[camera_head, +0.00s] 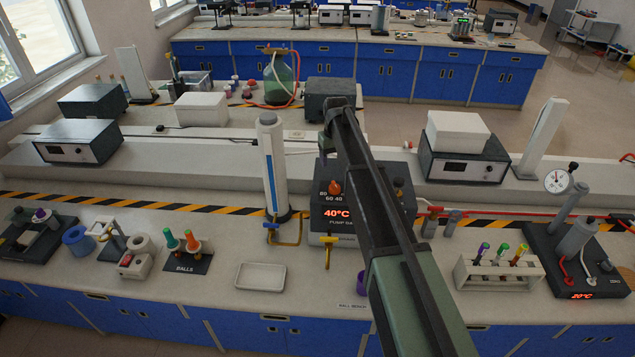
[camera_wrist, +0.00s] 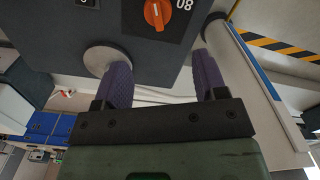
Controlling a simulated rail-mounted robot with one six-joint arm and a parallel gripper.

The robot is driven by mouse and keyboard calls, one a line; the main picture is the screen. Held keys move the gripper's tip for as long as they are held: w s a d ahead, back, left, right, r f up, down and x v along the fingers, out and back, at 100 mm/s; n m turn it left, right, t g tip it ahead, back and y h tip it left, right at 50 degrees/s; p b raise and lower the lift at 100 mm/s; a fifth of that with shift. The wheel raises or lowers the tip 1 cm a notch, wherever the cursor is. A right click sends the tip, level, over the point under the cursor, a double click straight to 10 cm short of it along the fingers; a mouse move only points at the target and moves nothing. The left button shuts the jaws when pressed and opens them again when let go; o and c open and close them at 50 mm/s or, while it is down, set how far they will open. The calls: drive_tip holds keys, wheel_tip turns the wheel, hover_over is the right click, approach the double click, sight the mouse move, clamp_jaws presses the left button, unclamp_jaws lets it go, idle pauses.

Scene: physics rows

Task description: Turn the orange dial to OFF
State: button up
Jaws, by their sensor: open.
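In the wrist view the dial (camera_wrist: 157,14) shows at the top edge with a pale pointer line, next to an upside-down 80. I see no OFF mark. My gripper (camera_wrist: 162,62) is open, its two purple fingers apart with nothing between them. The dial lies beyond the fingertips, apart from them. In the head view my arm covers part of the box, and the fingers are not clear there.
A tall white cylinder (camera_head: 273,165) stands close left of the box. Brass-coloured taps (camera_head: 328,240) stick out in front. A white tray (camera_head: 260,277) lies front left, and a test-tube rack (camera_head: 498,277) stands to the right. A raised grey shelf runs behind.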

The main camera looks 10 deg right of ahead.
sight(333, 183)
wheel_tip(333, 183, down, 11)
drive_tip(key=b, duration=1.1)
drive_tip(key=shift+d, duration=0.1)
drive_tip(key=shift+r, duration=0.15)
drive_tip(key=shift+c, duration=0.3)
drive_tip(key=c, duration=0.8)
drive_tip(key=shift+n, duration=0.4)
drive_tip(key=n, duration=0.3)
drive_tip(key=shift+s+n, duration=0.1)
drive_tip(key=shift+n, duration=0.2)
drive_tip(key=shift+s+a+n, duration=0.1)
drive_tip(key=shift+a+n, duration=0.05)
drive_tip(key=shift+n, duration=1)
drive_tip(key=shift+s+a+n, duration=0.1)
drive_tip(key=shift+n, duration=1.05)
